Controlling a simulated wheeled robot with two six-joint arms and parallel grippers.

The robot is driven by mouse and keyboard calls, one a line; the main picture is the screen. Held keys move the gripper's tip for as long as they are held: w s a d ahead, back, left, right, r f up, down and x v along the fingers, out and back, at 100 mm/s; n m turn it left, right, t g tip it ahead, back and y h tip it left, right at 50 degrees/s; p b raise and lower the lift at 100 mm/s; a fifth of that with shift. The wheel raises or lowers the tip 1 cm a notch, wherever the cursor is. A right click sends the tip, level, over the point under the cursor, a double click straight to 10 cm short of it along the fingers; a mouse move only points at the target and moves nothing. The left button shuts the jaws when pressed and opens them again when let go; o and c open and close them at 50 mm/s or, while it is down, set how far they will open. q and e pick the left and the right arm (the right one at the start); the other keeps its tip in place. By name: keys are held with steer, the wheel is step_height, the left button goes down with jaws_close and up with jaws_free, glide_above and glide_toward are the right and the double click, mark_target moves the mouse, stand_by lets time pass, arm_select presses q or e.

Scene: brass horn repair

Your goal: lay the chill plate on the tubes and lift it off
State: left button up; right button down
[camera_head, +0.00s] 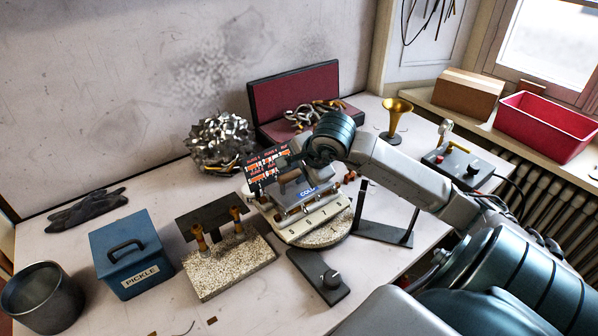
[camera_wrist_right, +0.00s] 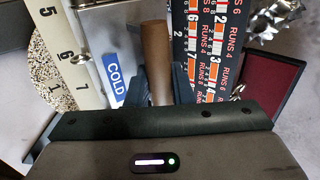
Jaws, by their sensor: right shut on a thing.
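The chill plate (camera_head: 315,197) is a grey metal block with a blue COLD label and a brown wooden handle. It is over the numbered cream fixture (camera_head: 318,221) on the round speckled stand. The label (camera_wrist_right: 115,80) and handle (camera_wrist_right: 155,62) also show in the right wrist view. My right gripper (camera_head: 290,172) is shut on the handle, its dark fingers on either side of it (camera_wrist_right: 160,88). The tubes are mostly hidden under the plate and gripper; I cannot tell whether the plate touches them. My left gripper is not in view.
A black board with orange bars and RUNS lettering (camera_wrist_right: 208,50) stands close behind the handle. A speckled block (camera_head: 230,270) with brass-topped posts and a blue PICKLE box (camera_head: 132,255) are left. A brass horn bell (camera_head: 396,118) and a black stand (camera_head: 385,232) are right.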

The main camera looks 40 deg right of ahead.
steer(key=shift+f+b, duration=0.25)
steer(key=shift+b, duration=0.1)
steer(key=shift+r, duration=0.15)
stand_by(0.9)
steer(key=shift+r+p, duration=1.75)
steer(key=shift+r, duration=2.65)
steer(key=shift+r, duration=0.1)
